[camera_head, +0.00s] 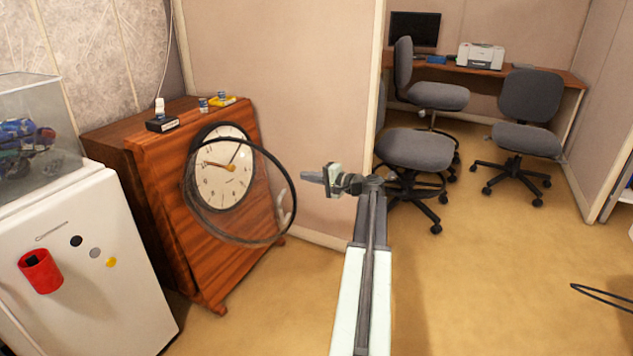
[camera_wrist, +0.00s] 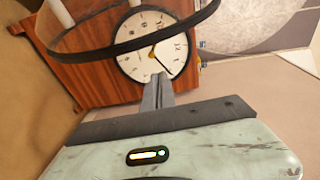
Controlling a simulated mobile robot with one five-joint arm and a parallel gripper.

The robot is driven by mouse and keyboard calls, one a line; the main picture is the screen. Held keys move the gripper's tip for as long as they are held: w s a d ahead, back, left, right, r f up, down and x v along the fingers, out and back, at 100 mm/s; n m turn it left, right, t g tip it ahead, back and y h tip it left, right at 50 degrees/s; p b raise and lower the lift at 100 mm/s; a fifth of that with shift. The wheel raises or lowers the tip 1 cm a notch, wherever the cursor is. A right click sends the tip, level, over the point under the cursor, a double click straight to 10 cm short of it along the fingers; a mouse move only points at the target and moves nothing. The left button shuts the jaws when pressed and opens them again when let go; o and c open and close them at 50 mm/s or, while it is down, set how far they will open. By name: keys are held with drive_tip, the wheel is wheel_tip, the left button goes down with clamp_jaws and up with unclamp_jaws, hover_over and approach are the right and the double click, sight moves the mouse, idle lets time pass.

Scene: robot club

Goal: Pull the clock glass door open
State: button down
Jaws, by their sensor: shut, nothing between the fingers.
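The clock (camera_head: 222,172) has a white round face set in the front of a wooden cabinet. Its glass door (camera_head: 296,208), a dark ring around clear glass, stands swung out from the face, with its right edge away from the cabinet. A pale piece, perhaps a handle, shows at the ring's right side. My gripper (camera_head: 304,176) is shut and empty, just right of the ring in the head view; no contact is visible. In the wrist view my fingers (camera_wrist: 158,80) point toward the clock face (camera_wrist: 135,65), and the door's ring (camera_wrist: 190,24) crosses above them.
The wooden cabinet (camera_head: 155,190) carries small items on top. A white fridge-like box (camera_head: 95,270) with a red cup (camera_head: 40,270) stands at left. Grey chairs (camera_head: 415,150) and a desk (camera_head: 540,74) are at back right. The floor at front right is mostly clear.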

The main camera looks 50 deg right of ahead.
drive_tip(key=shift+w+a+f, duration=0.1)
drive_tip(key=shift+w+a, duration=0.05)
drive_tip(key=shift+a, duration=0.85)
drive_tip(key=shift+w+a, duration=0.15)
drive_tip(key=shift+a, duration=0.85)
